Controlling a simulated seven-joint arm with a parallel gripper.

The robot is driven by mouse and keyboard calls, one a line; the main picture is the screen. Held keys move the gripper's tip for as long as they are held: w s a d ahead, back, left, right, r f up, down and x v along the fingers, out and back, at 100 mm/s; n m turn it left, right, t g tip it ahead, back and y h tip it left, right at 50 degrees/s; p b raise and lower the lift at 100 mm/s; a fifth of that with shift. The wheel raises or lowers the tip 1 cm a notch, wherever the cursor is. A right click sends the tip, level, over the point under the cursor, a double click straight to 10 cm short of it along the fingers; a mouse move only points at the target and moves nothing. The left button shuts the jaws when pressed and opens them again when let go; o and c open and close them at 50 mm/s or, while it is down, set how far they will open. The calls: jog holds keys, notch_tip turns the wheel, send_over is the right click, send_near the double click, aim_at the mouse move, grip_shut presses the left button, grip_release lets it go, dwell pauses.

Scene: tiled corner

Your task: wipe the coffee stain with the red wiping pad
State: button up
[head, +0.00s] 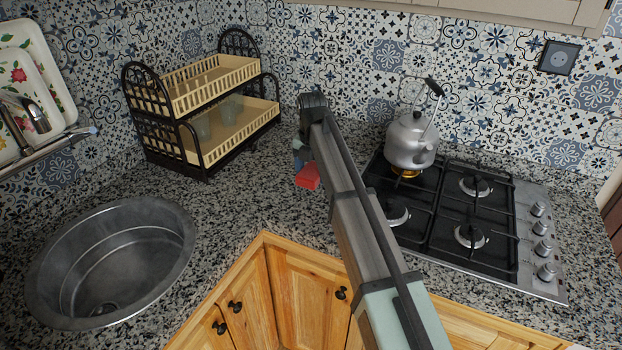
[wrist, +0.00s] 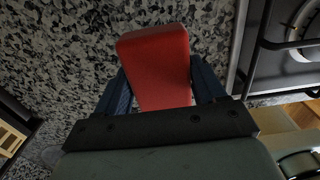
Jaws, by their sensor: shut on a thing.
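The red wiping pad (head: 308,176) shows in the head view above the granite countertop, left of the stove. It also shows in the wrist view (wrist: 158,65), between the two blue fingers. My gripper (wrist: 160,90) is shut on the pad, with one finger on each side of it. In the head view my gripper (head: 300,158) is mostly hidden behind my arm. I cannot tell whether the pad touches the counter. I cannot make out the coffee stain on the speckled granite in either view.
A gas stove (head: 450,215) with a kettle (head: 411,140) over a lit burner stands on the right. A black two-tier dish rack (head: 190,143) stands at the back left. A round sink (head: 110,262) is at the left. Counter (head: 235,205) between sink and stove is clear.

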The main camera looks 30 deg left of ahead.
jog(key=shift+r, duration=1.85)
